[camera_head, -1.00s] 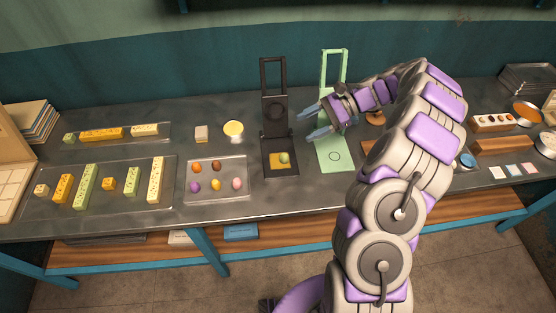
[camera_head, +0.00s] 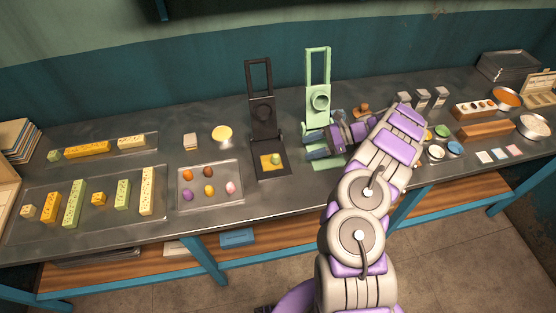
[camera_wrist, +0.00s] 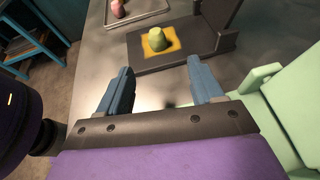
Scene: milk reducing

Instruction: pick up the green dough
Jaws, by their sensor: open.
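The green dough (camera_head: 276,159) is a small rounded lump on a yellow square (camera_head: 267,163) on the base of the black press (camera_head: 269,172). In the wrist view the green dough (camera_wrist: 185,40) sits ahead, beyond my fingertips and roughly between their lines. My gripper (camera_head: 306,144) is low over the base of the light green press (camera_head: 319,95), to the right of the dough. In the wrist view my gripper (camera_wrist: 162,68) shows two blue fingers spread apart with nothing between them.
A tray (camera_head: 209,205) with several coloured dough balls stands left of the black press. The black press's upright plate rises behind the dough. The light green press shows close on the right in the wrist view (camera_wrist: 270,120).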

